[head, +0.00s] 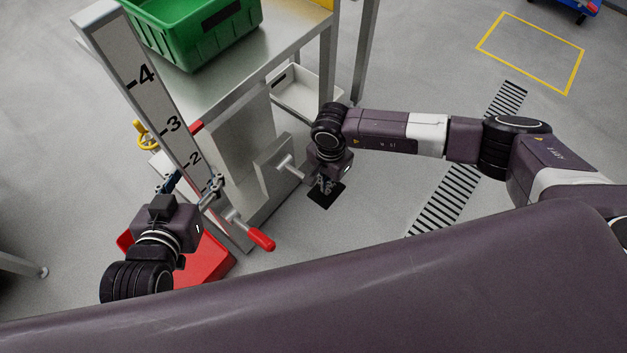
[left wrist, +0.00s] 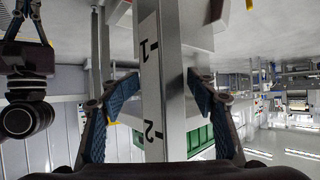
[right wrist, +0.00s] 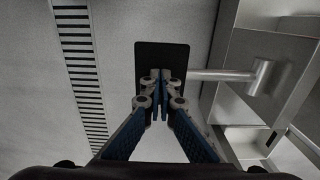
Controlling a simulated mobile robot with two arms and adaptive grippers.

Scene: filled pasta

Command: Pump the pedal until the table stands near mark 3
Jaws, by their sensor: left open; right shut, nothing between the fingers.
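The steel lift table (head: 296,35) stands beside an upright scale post (head: 115,45) with marks 1 to 4. A red strip (head: 196,127) shows at the post's right edge, about level with mark 3 in this slanted view. The black pedal plate (head: 320,201) sits low on a steel bar; it also shows in the right wrist view (right wrist: 180,55). My right gripper (head: 323,186) is shut and empty, its tips over the pedal; contact is unclear. My left gripper (head: 196,188) is open, its fingers either side of the post, which fills the left wrist view's middle (left wrist: 150,80).
A green crate (head: 205,35) stands on the table. A red-handled lever (head: 262,239) juts out near the post's foot. A red bin (head: 208,262) lies below my left arm. A white tray (head: 300,98) is behind the column. Floor right of the pedal is clear.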

